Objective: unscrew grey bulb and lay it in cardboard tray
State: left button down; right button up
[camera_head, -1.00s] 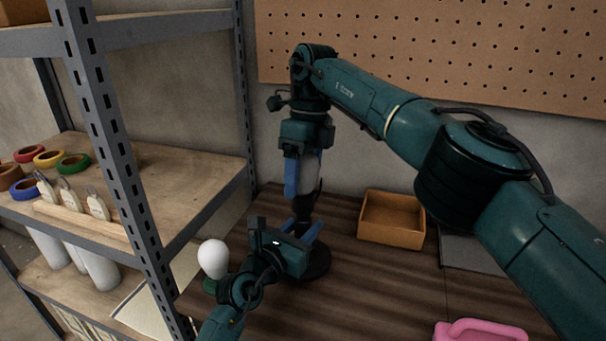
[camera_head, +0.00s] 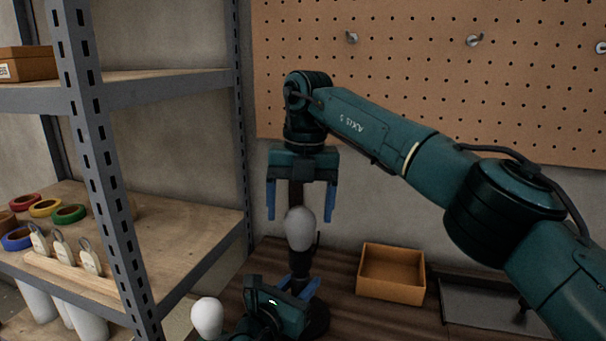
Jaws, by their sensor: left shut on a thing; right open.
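The grey bulb (camera_head: 300,229) stands upright on top of a dark lamp stand (camera_head: 301,264). My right gripper (camera_head: 300,217) points down from above. It is open, with one blue finger on each side of the bulb's upper part and gaps between. My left gripper (camera_head: 298,285) is lower down, shut on the lamp stand below the bulb. Its fingers partly hide the stand. The cardboard tray (camera_head: 390,291) sits on the table to the right of the stand and looks empty.
A white bulb (camera_head: 207,317) stands at the lower left, beside my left arm. A dark grey flat item (camera_head: 480,300) lies right of the tray. A metal shelf (camera_head: 170,92) bounds the left side, and a pegboard (camera_head: 430,70) the back.

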aim_at(299, 230)
pick_arm(q)
jog(key=shift+f, duration=0.1)
pick_arm(e)
jog(key=r+m, duration=0.1)
jog(key=m, duration=0.1)
jog(key=r+m, duration=0.1)
jog(key=m, duration=0.2)
jog(key=r+m+t, duration=0.1)
jog(key=m, duration=0.2)
jog(key=shift+s+d+r, duration=0.1)
jog(key=shift+s+r, duration=0.2)
jog(key=m, duration=0.1)
jog(key=r+m, duration=0.1)
jog(key=m, duration=0.1)
jog(key=r+m+t, duration=0.1)
jog(key=shift+s+d+m, duration=0.1)
jog(key=shift+s+m, duration=0.2)
jog(key=shift+s+r+m, duration=0.15)
jog(key=shift+r+m, duration=0.15)
jog(key=shift+m, duration=0.7)
jog(key=f, duration=0.4)
jog(key=w+f, duration=0.1)
jog(key=f, duration=0.2)
jog(key=w+f, duration=0.1)
jog(key=f, duration=0.3)
jog(key=shift+w+a+f, duration=0.1)
jog(key=shift+a+f, duration=0.2)
jog(key=shift+a, duration=0.05)
